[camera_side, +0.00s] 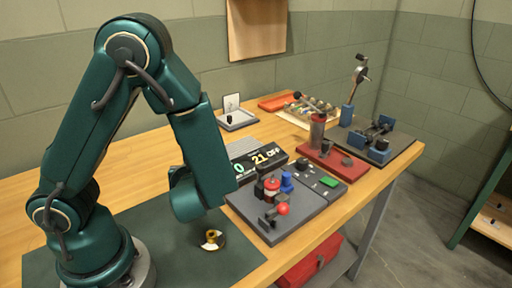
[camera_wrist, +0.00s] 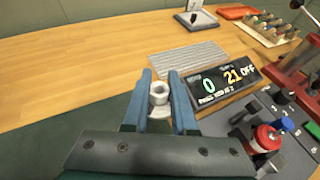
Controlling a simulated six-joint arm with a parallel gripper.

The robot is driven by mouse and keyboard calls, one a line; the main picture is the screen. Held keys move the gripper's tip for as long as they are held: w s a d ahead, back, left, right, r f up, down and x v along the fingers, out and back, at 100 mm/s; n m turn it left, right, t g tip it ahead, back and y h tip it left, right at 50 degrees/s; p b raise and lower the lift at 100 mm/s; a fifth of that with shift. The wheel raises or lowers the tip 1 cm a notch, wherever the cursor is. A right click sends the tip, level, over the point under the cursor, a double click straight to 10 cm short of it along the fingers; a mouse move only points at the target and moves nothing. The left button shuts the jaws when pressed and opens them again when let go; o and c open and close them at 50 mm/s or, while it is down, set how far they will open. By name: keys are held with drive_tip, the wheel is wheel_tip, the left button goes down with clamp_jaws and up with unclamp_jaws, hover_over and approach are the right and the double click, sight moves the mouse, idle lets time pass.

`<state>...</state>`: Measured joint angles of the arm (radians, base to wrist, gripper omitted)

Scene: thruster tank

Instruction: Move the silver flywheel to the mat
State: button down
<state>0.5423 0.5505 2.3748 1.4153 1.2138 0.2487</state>
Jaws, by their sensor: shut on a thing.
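The silver flywheel (camera_wrist: 158,94) shows in the wrist view as a small bright ringed hub with part of a pale disc below it. My gripper (camera_wrist: 159,88) is shut on it, one blue finger on each side. The mat also shows at the lower left of the wrist view (camera_wrist: 40,145).
A display (camera_side: 255,162) reading "0 21 OFF" and a dark control box (camera_side: 262,215) with red and blue parts stand close on the right. Bare wood lies at the left.

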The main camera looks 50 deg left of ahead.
drive_tip(key=shift+s+a+f, duration=0.25)
drive_tip(key=shift+s+f, duration=0.05)
drive_tip(key=shift+s, duration=0.3)
drive_tip(key=shift+s+f, duration=0.1)
drive_tip(key=shift+f, duration=4.05)
drive_tip(key=shift+f, duration=0.1)
drive_tip(key=c, duration=0.7)
unclamp_jaws()
